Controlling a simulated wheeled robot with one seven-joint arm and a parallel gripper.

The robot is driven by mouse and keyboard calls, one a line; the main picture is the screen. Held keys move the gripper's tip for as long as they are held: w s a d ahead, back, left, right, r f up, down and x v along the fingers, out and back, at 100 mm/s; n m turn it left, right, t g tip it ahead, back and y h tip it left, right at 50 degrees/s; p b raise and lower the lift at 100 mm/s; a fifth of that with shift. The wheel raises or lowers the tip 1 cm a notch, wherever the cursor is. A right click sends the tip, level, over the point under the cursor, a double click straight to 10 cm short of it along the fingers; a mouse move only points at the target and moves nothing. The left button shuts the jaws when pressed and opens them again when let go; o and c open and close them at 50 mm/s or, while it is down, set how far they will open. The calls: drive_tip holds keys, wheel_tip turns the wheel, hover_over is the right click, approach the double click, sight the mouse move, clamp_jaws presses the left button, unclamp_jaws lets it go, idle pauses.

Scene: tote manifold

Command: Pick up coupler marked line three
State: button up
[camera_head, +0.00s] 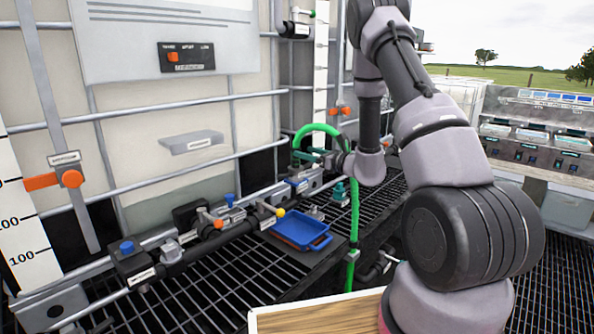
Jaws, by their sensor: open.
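My arm reaches over from the right and comes down beside the pipe manifold. My gripper (328,158) is small and partly hidden at the arm's end, pointing left, next to a green coupler (305,156) at the end of a bright green hose (318,129). The jaws are open. I cannot tell whether they surround the coupler or are just beside it. Small white labels show along the manifold, but they are too small to read, so I cannot tell which coupler is marked line three.
The manifold pipe (200,246) with its valves runs along the caged totes. A blue tray (301,230) lies on the black grating below it. A green hose (353,215) hangs near my arm. A wooden board (310,318) is in front. A panel (540,130) stands at right.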

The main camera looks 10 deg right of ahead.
sight(299, 150)
drive_tip(key=x, duration=0.5)
drive_tip(key=shift+w+a, duration=0.15)
drive_tip(key=shift+w, duration=0.05)
clamp_jaws()
idle(1.2)
